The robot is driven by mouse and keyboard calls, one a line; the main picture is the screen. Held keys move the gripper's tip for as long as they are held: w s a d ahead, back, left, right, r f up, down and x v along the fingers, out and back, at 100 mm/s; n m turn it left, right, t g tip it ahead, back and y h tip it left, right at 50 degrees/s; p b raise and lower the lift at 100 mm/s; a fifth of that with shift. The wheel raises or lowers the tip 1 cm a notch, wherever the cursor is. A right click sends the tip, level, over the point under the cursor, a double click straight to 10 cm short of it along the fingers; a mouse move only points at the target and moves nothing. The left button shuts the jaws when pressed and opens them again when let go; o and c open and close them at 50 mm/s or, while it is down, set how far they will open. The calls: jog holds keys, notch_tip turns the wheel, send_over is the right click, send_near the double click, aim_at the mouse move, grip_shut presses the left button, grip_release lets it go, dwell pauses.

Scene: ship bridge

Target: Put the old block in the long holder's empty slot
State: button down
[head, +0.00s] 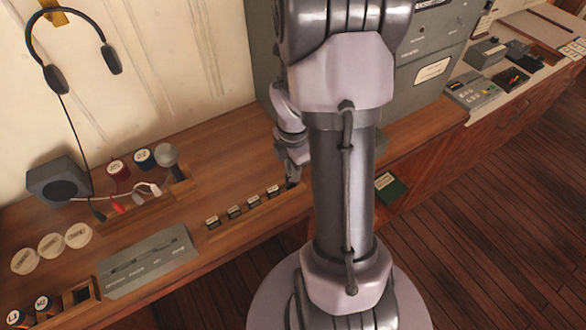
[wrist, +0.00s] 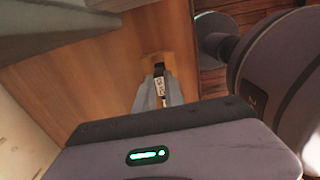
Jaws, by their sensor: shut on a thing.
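My gripper (head: 291,179) is low over the wooden counter, at the right end of a row of small dark blocks with pale labels (head: 234,211). The row stands along a long wooden holder strip (head: 250,213). In the wrist view my gripper (wrist: 158,101) points down and is shut on a small dark block with a white marked label (wrist: 159,84). A lighter wood patch lies just beyond the block. My arm hides the strip's right end in the head view. I cannot tell whether the held block touches the holder.
A grey labelled panel (head: 148,262) lies left of the row. Behind it are a speaker box (head: 58,182), red and blue spools (head: 143,159) and a hanging headset (head: 53,78). A grey cabinet (head: 432,70) stands behind my arm. A green box (head: 390,187) is at right.

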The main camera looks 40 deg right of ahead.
jog(key=shift+f+b, duration=0.9)
jog(key=shift+f, duration=0.7)
dwell(3.0)
jog(key=c, duration=1.3)
grip_release()
jog(key=shift+c, duration=0.2)
notch_tip(320, 180, up, 17)
jog(key=p, duration=0.5)
jog(key=shift+r+p, duration=0.2)
jog(key=shift+p, duration=0.15)
